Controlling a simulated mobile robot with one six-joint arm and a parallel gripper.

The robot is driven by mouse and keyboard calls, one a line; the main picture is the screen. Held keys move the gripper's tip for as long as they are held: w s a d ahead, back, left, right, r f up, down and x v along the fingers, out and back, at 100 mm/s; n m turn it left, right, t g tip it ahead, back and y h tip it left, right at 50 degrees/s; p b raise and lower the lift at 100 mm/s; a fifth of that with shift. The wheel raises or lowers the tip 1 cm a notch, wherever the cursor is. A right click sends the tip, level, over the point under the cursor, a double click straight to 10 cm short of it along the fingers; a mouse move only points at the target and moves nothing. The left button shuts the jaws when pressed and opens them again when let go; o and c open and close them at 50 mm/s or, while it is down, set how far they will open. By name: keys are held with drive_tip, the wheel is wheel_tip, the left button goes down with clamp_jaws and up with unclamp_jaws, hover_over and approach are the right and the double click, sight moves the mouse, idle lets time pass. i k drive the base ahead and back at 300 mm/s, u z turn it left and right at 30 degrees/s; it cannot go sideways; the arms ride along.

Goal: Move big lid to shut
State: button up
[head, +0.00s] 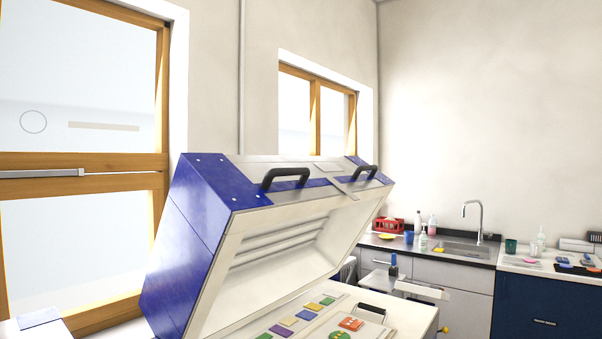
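The big lid (199,252) is blue and white and stands raised at a steep tilt over the kiln. Its white ribbed inside faces forward and down. Two black handles, a left one (286,178) and a right one (366,173), sit along its upper edge. The white kiln bed (405,316) lies below and is uncovered. Several coloured tiles rest on it, among them an orange one (351,323) and a green round piece (339,335). Part of the bed is cut off by the lower picture edge. I cannot make out my gripper in this view.
A counter with a sink (466,247) and tap runs along the back wall, holding bottles and a red basket (388,225). A dark blue cabinet (541,308) stands at the right. A dark bottle (393,266) stands behind the kiln. A wooden-framed window (83,162) is close at the left.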

sight(239, 237)
drive_tip(key=i, duration=0.85)
drive_tip(key=u, duration=0.05)
